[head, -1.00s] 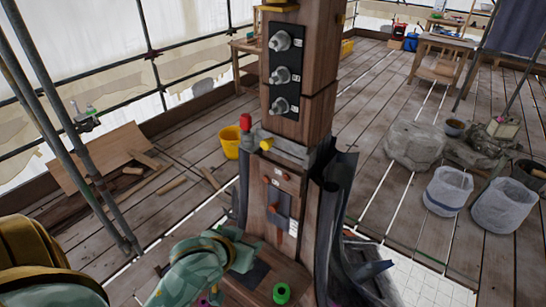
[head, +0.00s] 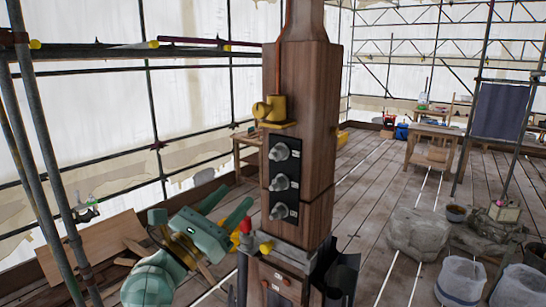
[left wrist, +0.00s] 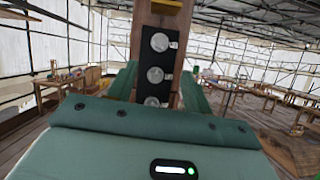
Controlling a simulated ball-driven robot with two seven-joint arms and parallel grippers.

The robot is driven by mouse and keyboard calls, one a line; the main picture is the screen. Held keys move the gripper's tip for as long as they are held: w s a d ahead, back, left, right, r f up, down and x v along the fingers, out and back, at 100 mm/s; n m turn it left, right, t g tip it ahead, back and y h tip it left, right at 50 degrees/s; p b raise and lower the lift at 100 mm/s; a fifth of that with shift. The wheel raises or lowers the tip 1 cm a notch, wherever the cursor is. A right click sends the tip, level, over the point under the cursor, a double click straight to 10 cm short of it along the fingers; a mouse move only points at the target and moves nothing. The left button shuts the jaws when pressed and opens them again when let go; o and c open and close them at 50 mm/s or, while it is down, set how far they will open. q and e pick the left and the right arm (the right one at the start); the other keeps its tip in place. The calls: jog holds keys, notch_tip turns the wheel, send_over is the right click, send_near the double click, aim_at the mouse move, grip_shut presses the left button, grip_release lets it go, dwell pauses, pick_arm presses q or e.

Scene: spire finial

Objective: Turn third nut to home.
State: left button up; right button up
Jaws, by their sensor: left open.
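Three silver nuts are stacked on a black plate on the front of the wooden spire post (head: 308,110): a top nut (head: 281,150), a middle nut (head: 281,182) and a bottom nut (head: 280,211). In the left wrist view the top nut (left wrist: 159,42), middle nut (left wrist: 155,75) and bottom nut (left wrist: 152,101) line up ahead, the bottom one partly cut off by the gripper body. My left gripper (head: 240,226) is open and empty, left of the post near the bottom nut's height, apart from the nuts. My right gripper is not in view.
A yellow fitting (head: 271,109) sits on a ledge above the nuts. A red-capped part (head: 245,226) and a grey bracket (head: 285,254) stick out below them. Scaffold poles (head: 42,150) stand at left. Stones (head: 416,233) and buckets (head: 461,280) stand at right.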

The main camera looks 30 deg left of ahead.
aim_at(276, 155)
pick_arm(q)
jog(key=p+x, duration=0.3)
jog(key=x, duration=1)
jog(key=shift+w+d, duration=0.1)
jog(key=shift+w, duration=0.1)
jog(key=shift+w+d+r, duration=0.1)
jog(key=shift+w+r, duration=0.1)
jog(key=shift+w, duration=0.45)
jog(key=c, duration=1)
